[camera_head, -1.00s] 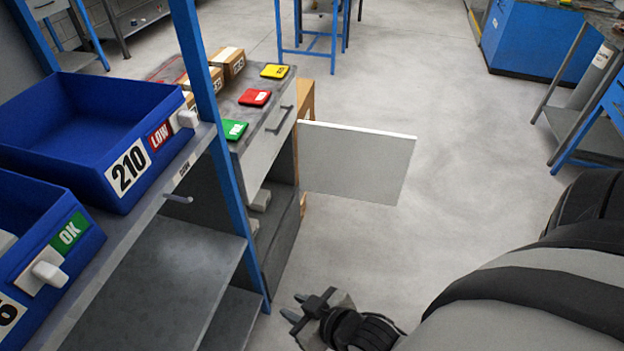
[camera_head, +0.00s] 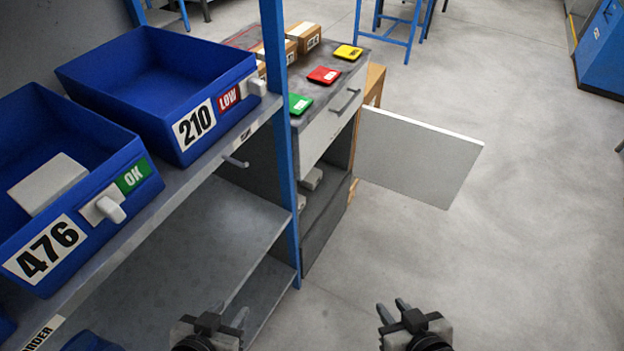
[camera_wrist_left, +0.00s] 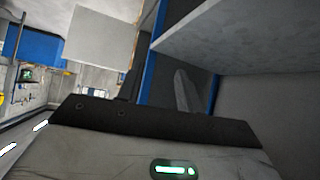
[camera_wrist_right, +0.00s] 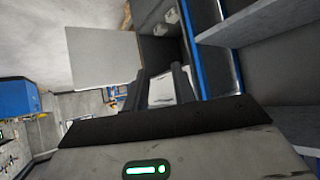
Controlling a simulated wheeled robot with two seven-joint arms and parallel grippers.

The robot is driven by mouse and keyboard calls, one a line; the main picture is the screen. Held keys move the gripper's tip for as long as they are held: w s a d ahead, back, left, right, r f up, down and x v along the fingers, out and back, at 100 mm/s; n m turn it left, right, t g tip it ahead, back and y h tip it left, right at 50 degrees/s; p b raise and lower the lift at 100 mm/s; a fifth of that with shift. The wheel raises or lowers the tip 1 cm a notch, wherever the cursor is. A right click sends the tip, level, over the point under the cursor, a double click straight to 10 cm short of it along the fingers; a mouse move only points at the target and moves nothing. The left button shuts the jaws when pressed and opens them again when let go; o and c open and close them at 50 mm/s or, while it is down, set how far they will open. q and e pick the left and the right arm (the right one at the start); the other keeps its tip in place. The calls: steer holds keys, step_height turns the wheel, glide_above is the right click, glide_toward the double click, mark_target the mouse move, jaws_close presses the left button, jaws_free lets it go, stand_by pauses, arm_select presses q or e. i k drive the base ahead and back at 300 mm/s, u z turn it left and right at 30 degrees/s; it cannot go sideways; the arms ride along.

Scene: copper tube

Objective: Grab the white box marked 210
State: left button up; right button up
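No white box with a readable 210 shows. A blue bin (camera_head: 150,85) labelled 210, with a red LOW tag, stands empty on the shelf at left. Small whitish boxes (camera_head: 312,179) lie inside the open cabinet beyond the rack; their markings cannot be read. They also show at the top of the right wrist view (camera_wrist_right: 171,16). My left gripper (camera_head: 228,314) is open and empty, in front of the rack's lower shelves. My right gripper (camera_head: 392,310) is open and empty over the floor, right of the rack and apart from the boxes.
A blue bin labelled 476 (camera_head: 140,190), tagged OK, holds a whitish box (camera_head: 48,184). The rack's blue post (camera_head: 281,120) stands beside the cabinet. The cabinet's white door (camera_head: 418,160) sticks out to the right. The floor at right (camera_head: 530,240) is clear.

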mark_target(315, 176)
steer(key=k, duration=0.5)
steer(key=z, duration=1.15)
steer(key=i, duration=2.65)
steer(key=u, duration=3.6)
